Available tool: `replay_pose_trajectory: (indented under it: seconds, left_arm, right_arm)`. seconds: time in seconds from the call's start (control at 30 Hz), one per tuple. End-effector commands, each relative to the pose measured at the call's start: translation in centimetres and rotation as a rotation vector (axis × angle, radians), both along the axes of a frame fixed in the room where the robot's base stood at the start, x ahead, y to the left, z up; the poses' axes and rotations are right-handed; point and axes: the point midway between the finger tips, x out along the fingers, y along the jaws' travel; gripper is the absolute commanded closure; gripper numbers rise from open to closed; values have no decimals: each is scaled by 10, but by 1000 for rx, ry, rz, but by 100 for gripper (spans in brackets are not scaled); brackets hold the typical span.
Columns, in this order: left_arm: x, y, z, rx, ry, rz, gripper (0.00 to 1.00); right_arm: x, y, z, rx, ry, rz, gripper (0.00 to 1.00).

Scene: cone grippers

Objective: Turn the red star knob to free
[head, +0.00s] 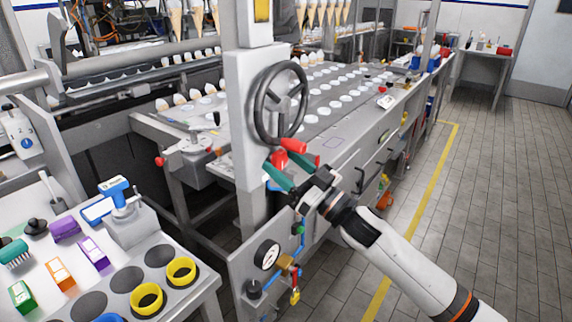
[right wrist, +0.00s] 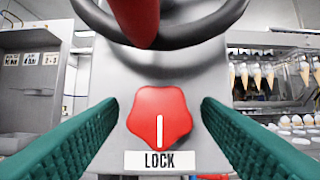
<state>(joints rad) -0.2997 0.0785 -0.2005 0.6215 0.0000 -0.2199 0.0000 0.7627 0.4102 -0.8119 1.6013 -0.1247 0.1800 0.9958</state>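The red star knob (right wrist: 159,117) sits on the pale machine column, below a dark handwheel (right wrist: 190,22). Its white line is upright and points down at a label reading LOCK (right wrist: 159,161). In the head view the knob (head: 280,160) is partly covered by my right gripper (head: 284,166). The right gripper's green fingers are spread, one on each side of the knob in the right wrist view, with visible gaps and nothing between them gripped. No label for free shows. My left gripper is not in the pictures.
The handwheel's red handle (right wrist: 136,18) hangs just above the knob, close to my right fingers. A gauge (head: 267,255) and valves sit on the panel below. A table with colored brushes and yellow rings (head: 146,299) stands at the left. The floor at the right is clear.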

Motion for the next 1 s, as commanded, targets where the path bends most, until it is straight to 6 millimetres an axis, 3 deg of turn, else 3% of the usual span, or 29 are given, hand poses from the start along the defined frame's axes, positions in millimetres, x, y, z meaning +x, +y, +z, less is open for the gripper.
replay_pose_trajectory:
  seconds: [0.03,0.27,0.67,1.0]
  left_arm:
    - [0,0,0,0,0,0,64]
    - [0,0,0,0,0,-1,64]
    - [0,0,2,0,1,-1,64]
    - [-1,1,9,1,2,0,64]
  right_arm:
    - [0,0,0,0,0,0,48]
    - [0,0,0,0,0,0,85]
    - [1,-1,1,-46,-63,-1,85]
    - [2,-2,2,-205,-280,-1,85]
